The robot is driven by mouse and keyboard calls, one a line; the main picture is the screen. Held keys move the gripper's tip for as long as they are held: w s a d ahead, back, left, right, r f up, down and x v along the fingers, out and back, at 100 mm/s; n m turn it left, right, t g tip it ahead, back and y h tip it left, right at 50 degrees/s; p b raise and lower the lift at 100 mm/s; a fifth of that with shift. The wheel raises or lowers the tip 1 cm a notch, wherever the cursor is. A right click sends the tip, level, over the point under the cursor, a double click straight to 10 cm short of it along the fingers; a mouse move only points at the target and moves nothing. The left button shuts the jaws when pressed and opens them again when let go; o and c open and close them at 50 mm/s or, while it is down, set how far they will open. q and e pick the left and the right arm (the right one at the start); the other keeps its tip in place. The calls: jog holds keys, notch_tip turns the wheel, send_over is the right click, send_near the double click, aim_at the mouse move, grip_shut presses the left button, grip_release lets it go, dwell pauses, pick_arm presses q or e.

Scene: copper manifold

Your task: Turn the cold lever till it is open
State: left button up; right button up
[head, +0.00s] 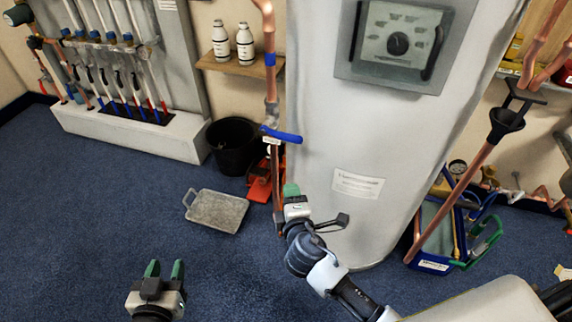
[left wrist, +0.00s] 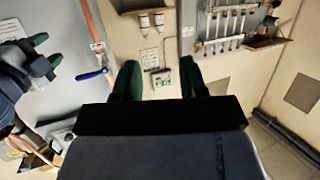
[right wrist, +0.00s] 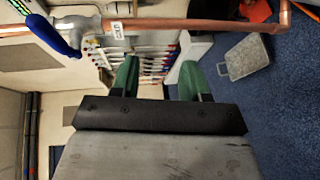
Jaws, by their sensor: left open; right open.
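The cold lever is a blue handle (head: 284,135) on a vertical copper pipe in front of the white tank. It points right, roughly across the pipe, with a small white tag (head: 271,141) below. It also shows in the left wrist view (left wrist: 92,73) and, large, at the upper left of the right wrist view (right wrist: 55,34). My right gripper (head: 291,190) is below the lever, apart from it, open and empty. Its fingers (right wrist: 154,78) show spread in its own view. My left gripper (head: 164,269) is open and empty over the floor, well left of the lever.
The white tank (head: 360,190) stands just right of the pipe. A black bucket (head: 233,145), an orange-red item (head: 260,183) and a grey tray (head: 216,210) are on the blue floor. A manifold (head: 110,50) is at the back left. The floor at left is clear.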

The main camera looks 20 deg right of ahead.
aim_at(286, 134)
notch_tip(286, 134, up, 10)
jog(key=s+t+h+b, duration=0.1)
jog(key=t+h+b, duration=0.1)
jog(key=t+b, duration=0.2)
jog(key=shift+n, duration=0.4)
jog(key=x, duration=0.9)
jog(key=shift+w+a+r+b, duration=0.15)
jog(key=shift+a+r+b, duration=0.05)
jog(key=shift+a+b, duration=0.1)
jog(key=shift+w+d+r, duration=0.1)
jog(key=shift+w, duration=0.35)
pick_arm(q)
notch_tip(286, 134, up, 12)
jog(key=s+t+h, duration=0.1)
jog(key=s+t, duration=0.1)
jog(key=t, duration=0.3)
jog(key=shift+s+f+t+h, duration=0.15)
jog(key=shift+s+t+h, duration=0.15)
jog(key=shift+h, duration=0.1)
pick_arm(e)
grip_shut()
